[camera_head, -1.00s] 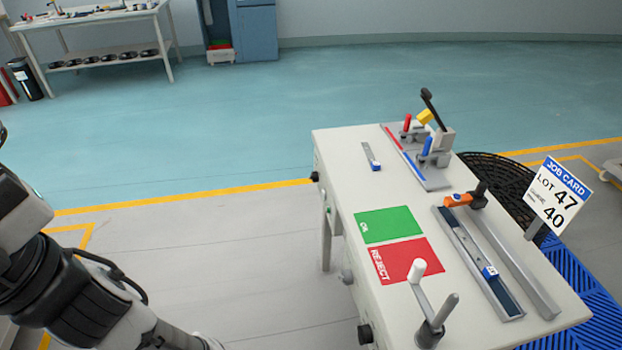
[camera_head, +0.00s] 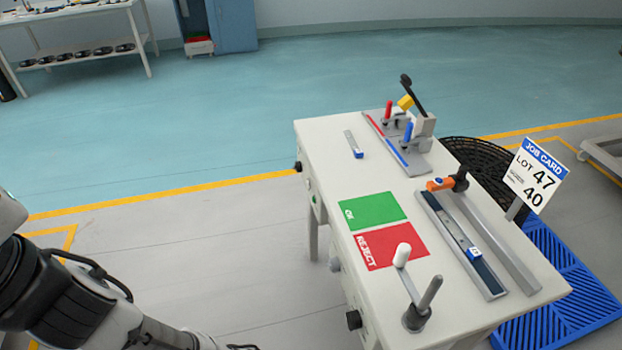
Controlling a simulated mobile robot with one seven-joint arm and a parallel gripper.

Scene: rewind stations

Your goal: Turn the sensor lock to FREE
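No part is legibly marked as the sensor lock, and no FREE mark can be read. The white work table (camera_head: 318,140) carries an orange-handled piece with a black knob (camera_head: 447,183) at the far end of a dark rail (camera_head: 440,222). A small blue-marked slider (camera_head: 474,252) sits lower on that rail. Black knobs (camera_head: 353,320) stick out from the table's left side. My arm crosses the lower left corner, apart from the table. My gripper is out of view below the frame.
A clamp fixture (camera_head: 410,140) with red, blue and yellow parts stands at the back. A green OK field (camera_head: 372,211) and red REJECT field (camera_head: 392,247) lie mid-table. A crank (camera_head: 415,315) rises in front. A job card (camera_head: 533,176) stands right. Floor to the left is clear.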

